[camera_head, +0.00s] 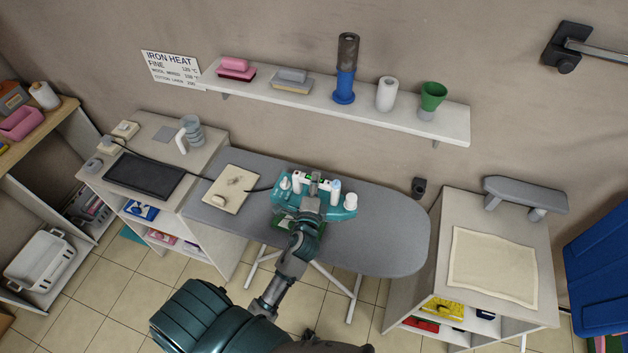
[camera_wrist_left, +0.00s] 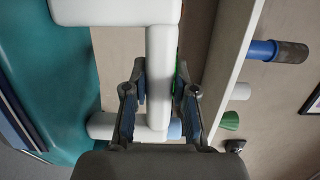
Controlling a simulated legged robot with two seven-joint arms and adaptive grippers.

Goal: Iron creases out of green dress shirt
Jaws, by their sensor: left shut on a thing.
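My left gripper (camera_head: 314,186) is over the ironing board (camera_head: 385,235). It is shut on the white handle (camera_wrist_left: 161,75) of a large teal appliance with white parts, which looks like the iron (camera_head: 340,208). In the left wrist view, the two fingers of the left gripper (camera_wrist_left: 158,98) stand on either side of the white bar, with the teal body (camera_wrist_left: 50,80) at the left. A dark green patch (camera_head: 284,223) shows beside the arm at the board's near side; it may be the green shirt, mostly hidden. My right gripper is not in view.
A beige pad (camera_head: 231,189) lies on the board's left end, with a dark cord by it. A wall shelf (camera_head: 405,122) with brushes and cups runs behind. Cabinets with a black mat (camera_head: 146,176) and cream cloth (camera_head: 493,266) flank the board. Its right end is clear.

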